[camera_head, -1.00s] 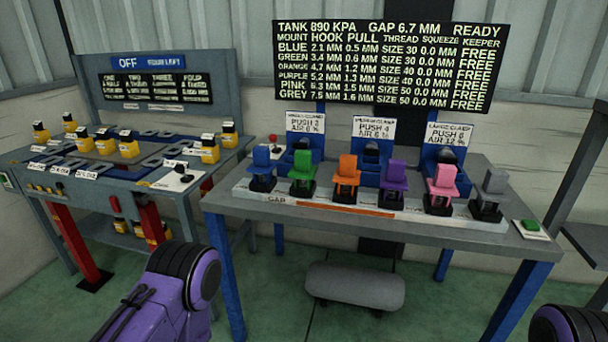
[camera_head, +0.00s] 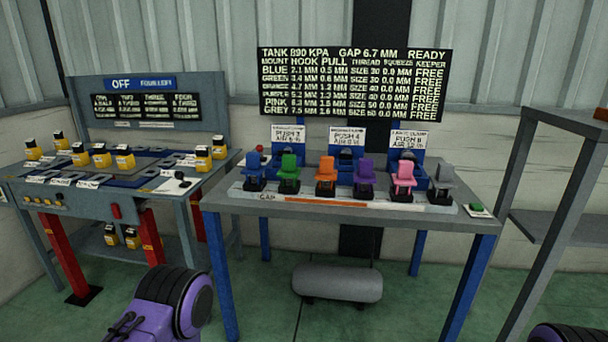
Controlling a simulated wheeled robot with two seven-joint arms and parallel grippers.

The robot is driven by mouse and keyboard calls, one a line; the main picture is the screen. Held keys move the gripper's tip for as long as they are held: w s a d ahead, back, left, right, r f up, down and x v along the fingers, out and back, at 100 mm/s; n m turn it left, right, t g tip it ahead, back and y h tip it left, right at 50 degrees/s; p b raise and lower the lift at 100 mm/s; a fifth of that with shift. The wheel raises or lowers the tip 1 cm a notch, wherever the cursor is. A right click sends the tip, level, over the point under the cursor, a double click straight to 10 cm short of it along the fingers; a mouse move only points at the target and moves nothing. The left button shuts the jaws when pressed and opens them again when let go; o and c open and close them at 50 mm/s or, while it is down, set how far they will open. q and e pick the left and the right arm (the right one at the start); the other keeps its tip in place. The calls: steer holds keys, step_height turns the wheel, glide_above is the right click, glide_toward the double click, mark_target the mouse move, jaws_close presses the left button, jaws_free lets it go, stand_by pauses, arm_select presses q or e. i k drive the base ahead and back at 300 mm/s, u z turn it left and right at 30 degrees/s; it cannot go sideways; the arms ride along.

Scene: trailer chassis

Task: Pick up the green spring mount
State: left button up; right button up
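The green spring mount (camera_head: 289,170) stands upright on a black base in the row on the grey table (camera_head: 226,204). It is second from the left, between the blue mount (camera_head: 254,167) and the orange mount (camera_head: 326,172). Purple parts of my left arm show at the bottom left of the view, and a dark round part of my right arm shows at the bottom right corner. Both are well short of the table. No gripper fingers show on either side.
Purple (camera_head: 364,174), pink (camera_head: 404,177) and grey (camera_head: 441,180) mounts continue the row. Blue presses with white signs stand behind. A green button (camera_head: 476,208) sits at the table's right end. A grey tank (camera_head: 337,283) lies underneath. A second bench (camera_head: 78,205) is at left, a shelf (camera_head: 548,229) at right.

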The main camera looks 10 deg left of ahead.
mark_target(289, 172)
steer(key=z, duration=0.45)
steer(key=i, duration=0.9)
steer(key=z, duration=0.15)
